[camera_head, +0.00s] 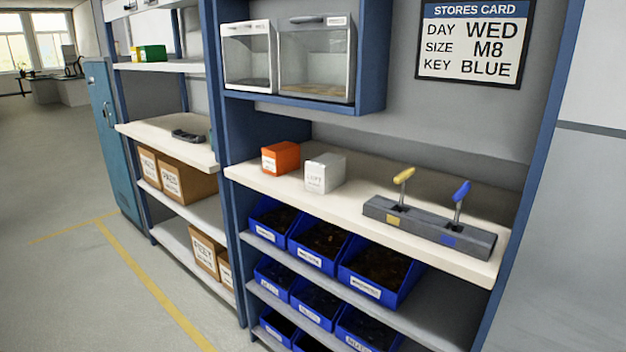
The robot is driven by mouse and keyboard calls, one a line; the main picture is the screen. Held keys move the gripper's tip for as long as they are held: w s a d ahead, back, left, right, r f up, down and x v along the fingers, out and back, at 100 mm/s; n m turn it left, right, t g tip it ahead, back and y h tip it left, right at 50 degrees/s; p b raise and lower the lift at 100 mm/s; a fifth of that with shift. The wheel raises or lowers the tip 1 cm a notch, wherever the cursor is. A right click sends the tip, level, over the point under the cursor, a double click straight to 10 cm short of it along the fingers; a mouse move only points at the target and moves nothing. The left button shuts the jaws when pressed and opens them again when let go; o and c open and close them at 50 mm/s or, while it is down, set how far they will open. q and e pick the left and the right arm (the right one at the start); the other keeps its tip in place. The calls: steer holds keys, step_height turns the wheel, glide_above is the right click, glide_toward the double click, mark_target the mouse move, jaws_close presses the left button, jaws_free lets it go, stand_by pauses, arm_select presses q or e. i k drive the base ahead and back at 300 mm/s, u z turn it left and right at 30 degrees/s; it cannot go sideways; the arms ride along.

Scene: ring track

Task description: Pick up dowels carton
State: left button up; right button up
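No label that I can read says dowels, so I cannot tell which carton is the dowels carton. A small orange carton (281,158) with a white label stands on the white counter (340,199). A light grey carton (325,173) with faint lettering stands just right of it, slightly nearer. A green box (152,53) and a small yellow box (136,53) sit on the upper left shelf. Brown cartons (188,184) with labels sit on the lower left shelves. Neither of my grippers is in view.
A grey block (428,228) with yellow-handled and blue-handled keys or levers stands on the counter's right. Blue bins (375,275) fill the shelves below. Clear-fronted cabinets (315,62) hang above. A stores card (472,42) reads WED, M8, BLUE. The floor at left is clear.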

mark_target(279, 159)
steer(key=u, duration=0.85)
steer(key=k, duration=1.1)
steer(key=u, duration=1.25)
steer(key=i, duration=0.85)
steer(key=z, duration=0.45)
steer(key=i, duration=2.55)
steer(key=z, duration=1.75)
steer(key=i, duration=1.3)
steer(key=z, duration=1.25)
